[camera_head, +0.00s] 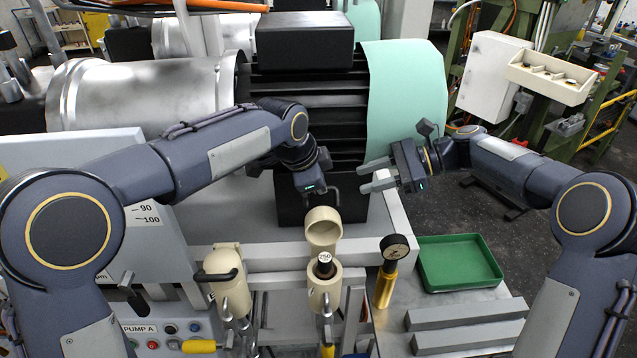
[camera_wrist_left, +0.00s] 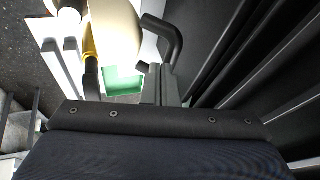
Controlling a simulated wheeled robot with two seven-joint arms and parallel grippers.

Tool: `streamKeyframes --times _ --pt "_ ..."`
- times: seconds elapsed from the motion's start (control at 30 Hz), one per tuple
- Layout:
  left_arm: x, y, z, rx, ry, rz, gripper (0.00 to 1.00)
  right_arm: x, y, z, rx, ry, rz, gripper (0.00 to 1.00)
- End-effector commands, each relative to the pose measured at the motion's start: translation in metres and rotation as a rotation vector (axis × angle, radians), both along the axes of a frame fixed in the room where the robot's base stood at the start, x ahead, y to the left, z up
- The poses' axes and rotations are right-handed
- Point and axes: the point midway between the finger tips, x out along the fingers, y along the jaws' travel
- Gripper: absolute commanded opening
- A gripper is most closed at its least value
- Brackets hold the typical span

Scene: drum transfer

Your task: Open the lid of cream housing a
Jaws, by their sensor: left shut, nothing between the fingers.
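Two cream housings stand at the front of the bench in the head view. The right one (camera_head: 323,284) has its lid (camera_head: 322,228) raised, and a black piece marked 250 (camera_head: 324,264) shows in its mouth. The left one (camera_head: 225,275) has its lid down, with a black handle across it. I cannot tell for sure which is housing a. My left gripper (camera_head: 316,198) is shut and empty just behind the raised lid; contact is unclear. In the left wrist view a black hooked handle (camera_wrist_left: 166,40) is beside the cream lid (camera_wrist_left: 115,32). My right gripper (camera_head: 362,178) is open and empty.
A dial gauge on a brass stem (camera_head: 385,288) stands right of the housings. A green tray (camera_head: 457,263) and grey bars (camera_head: 465,314) lie further right. The large drum (camera_head: 145,92) and black ribbed machine body (camera_head: 308,85) block the back.

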Motion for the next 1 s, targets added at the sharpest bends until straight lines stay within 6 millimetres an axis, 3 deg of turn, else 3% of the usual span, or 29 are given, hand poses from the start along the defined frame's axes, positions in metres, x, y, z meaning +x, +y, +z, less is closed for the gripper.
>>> streamKeyframes --times 0.17,0.47,0.67,0.8,1.0 --pt "0.000 0.000 0.001 -0.001 -0.001 0.000 0.00 -0.027 -0.008 0.014 -0.086 -0.109 0.026 0.36" --pt "0.000 -0.001 0.001 -0.002 -0.001 0.000 0.00 -0.133 -0.034 0.029 -0.403 -0.492 0.171 0.36" --pt "0.000 -0.001 0.001 -0.002 -0.001 0.000 0.00 -0.207 -0.052 0.016 -0.622 -0.748 0.312 0.36" --pt "0.000 0.000 0.001 -0.002 -0.001 0.000 0.00 -0.256 -0.063 -0.003 -0.771 -0.916 0.430 0.36" --pt "0.000 0.000 0.001 -0.002 -0.001 0.000 0.00 -0.305 -0.072 -0.035 -0.939 -1.105 0.590 0.36"
